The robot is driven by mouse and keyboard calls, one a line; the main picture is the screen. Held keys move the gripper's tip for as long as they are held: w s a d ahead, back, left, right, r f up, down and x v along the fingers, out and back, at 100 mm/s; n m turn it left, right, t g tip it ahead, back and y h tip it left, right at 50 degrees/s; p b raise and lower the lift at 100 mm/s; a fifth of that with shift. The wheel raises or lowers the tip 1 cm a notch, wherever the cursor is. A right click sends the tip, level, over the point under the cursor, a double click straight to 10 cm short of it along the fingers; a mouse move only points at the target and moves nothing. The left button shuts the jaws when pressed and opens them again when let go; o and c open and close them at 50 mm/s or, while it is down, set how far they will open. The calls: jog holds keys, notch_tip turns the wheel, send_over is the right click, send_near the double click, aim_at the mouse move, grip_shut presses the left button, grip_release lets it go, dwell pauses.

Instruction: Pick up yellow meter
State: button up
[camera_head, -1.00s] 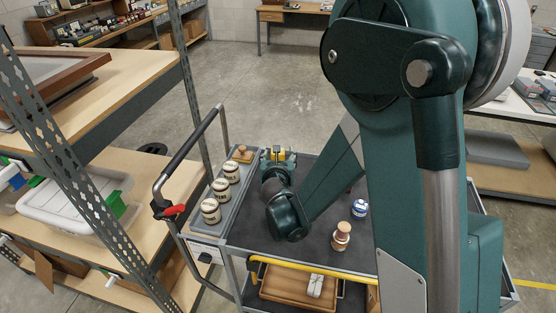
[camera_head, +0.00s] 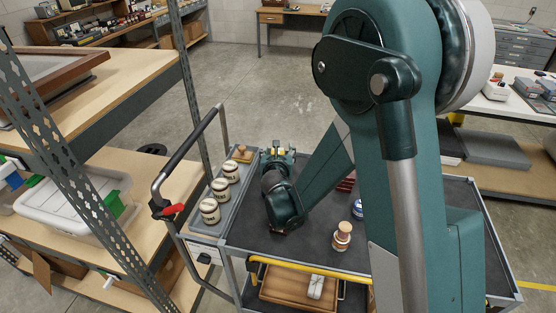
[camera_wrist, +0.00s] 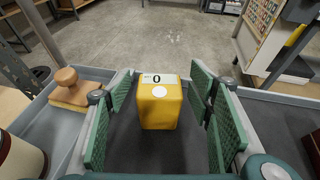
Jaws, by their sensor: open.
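The yellow meter (camera_wrist: 158,108) is a small upright yellow block with a white panel showing a 0 on top and a white round spot on its front. It stands on the dark top of the cart (camera_wrist: 130,146). In the wrist view my gripper (camera_wrist: 163,100) is open, with its green pads on both sides of the meter and gaps between pads and meter. In the head view my gripper (camera_head: 277,154) is at the far left part of the cart, and only a little yellow of the meter shows there.
Left of my gripper, a grey tray holds several labelled jars (camera_head: 220,189) and a wooden block with a knob (camera_wrist: 74,88). A wooden-topped jar (camera_head: 342,236) and a blue-and-white jar (camera_head: 357,208) stand to the right. A shelf post (camera_head: 75,170) rises at left.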

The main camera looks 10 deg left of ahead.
jog(key=c, duration=1.1)
jog(key=shift+o, duration=0.2)
jog(key=shift+r, duration=0.1)
jog(key=shift+r+p, duration=1.25)
jog(key=shift+r, duration=3.65)
